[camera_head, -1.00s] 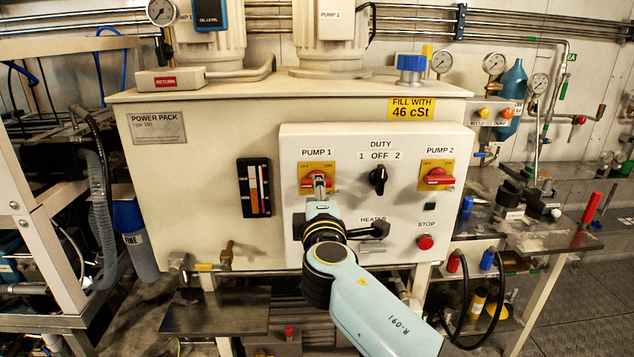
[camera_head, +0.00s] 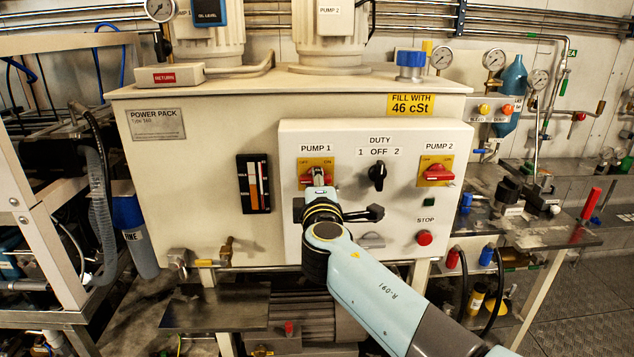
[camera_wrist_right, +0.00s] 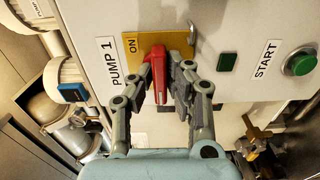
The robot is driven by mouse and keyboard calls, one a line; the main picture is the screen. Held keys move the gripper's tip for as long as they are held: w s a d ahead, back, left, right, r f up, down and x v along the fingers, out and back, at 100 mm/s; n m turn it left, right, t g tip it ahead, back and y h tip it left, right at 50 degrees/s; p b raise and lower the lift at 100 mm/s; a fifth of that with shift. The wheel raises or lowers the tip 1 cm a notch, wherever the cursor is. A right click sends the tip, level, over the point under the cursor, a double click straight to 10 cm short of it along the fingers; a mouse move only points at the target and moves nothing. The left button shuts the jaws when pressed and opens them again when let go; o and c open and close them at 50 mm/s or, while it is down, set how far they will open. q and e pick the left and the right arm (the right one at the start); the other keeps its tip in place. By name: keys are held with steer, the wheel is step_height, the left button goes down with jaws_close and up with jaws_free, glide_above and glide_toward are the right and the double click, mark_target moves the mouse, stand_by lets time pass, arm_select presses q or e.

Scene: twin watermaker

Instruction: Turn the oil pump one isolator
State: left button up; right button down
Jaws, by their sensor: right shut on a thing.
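The pump one isolator is a red handle on a yellow plate (camera_head: 329,163) under the PUMP 1 label on the white panel. My right gripper (camera_head: 319,181) covers most of it in the head view. In the right wrist view, the red handle (camera_wrist_right: 157,68) sits between the fingers of my right gripper (camera_wrist_right: 157,84), which is shut on it. The handle lies roughly level across the panel. The ON mark shows on the plate (camera_wrist_right: 181,41) there; the OFF mark is hidden in that view. My left gripper is not in view.
The similar pump two isolator (camera_head: 437,174) sits to the right, its red handle roughly level. Between them is the black duty knob (camera_head: 377,176). Below right are a green button or lamp (camera_head: 429,201) and the red stop button (camera_head: 424,238). A cluttered side bench (camera_head: 530,230) stands right.

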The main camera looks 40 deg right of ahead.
mark_target(317, 134)
steer(key=shift+f+m+b, duration=0.2)
steer(key=shift+m+b, duration=8.9)
steer(key=shift+b, duration=1.35)
steer(key=c, duration=1.3)
jaws_free()
steer(key=shift+r, duration=0.1)
step_height(317, 134, up, 10)
